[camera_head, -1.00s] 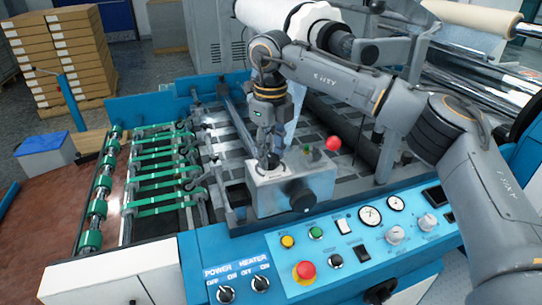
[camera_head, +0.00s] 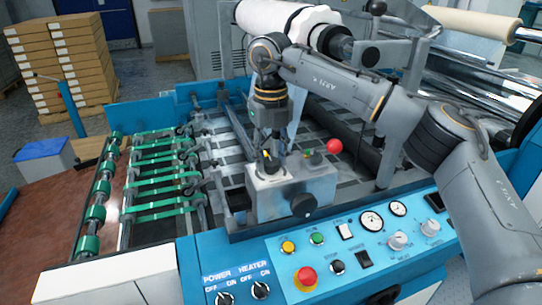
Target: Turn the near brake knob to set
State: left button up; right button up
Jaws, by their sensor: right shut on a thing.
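A silver metal box (camera_head: 277,197) stands on the near side of the machine, with a black round knob (camera_head: 303,205) on its front. My right gripper (camera_head: 269,163) points down at the top left of this box. It is shut on a small part there, which looks like the near brake knob; the fingers hide most of it, so its setting cannot be read. A bit of yellow shows at the fingers. Beside it on the box top is a small green-marked part (camera_head: 309,153). My left gripper is not in view.
A red ball knob (camera_head: 334,146) stands just right of the gripper. The blue control panel (camera_head: 325,243) with buttons, gauges and a red stop button (camera_head: 306,278) lies in front. A white film roll (camera_head: 283,18) is behind my arm. Green belts (camera_head: 160,190) lie left.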

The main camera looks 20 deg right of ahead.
aim_at(271, 161)
jog(key=shift+r, duration=0.1)
jog(key=o, duration=1.2)
notch_tip(271, 161, up, 12)
jog(key=shift+f, duration=0.1)
